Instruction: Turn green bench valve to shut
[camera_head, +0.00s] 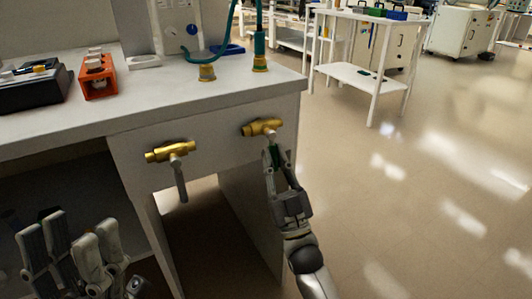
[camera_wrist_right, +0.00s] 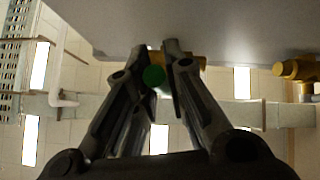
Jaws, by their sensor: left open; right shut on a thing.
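The green bench valve has a brass body (camera_head: 262,127) on the bench's front panel, at the right. Its handle hangs down from the body, mostly hidden by my right gripper (camera_head: 278,165). My right gripper is shut on this handle from below. In the right wrist view a round green end (camera_wrist_right: 154,76) of the handle shows between the fingers, with brass just behind. My left gripper (camera_head: 72,245) is open and empty at the lower left, below the bench top and apart from the valves.
A second brass valve (camera_head: 170,151) with a grey handle (camera_head: 180,182) pointing down sits to the left; its body also shows in the right wrist view (camera_wrist_right: 297,70). The bench top (camera_head: 150,98) holds an orange rack (camera_head: 97,80) and hose fittings (camera_head: 207,73).

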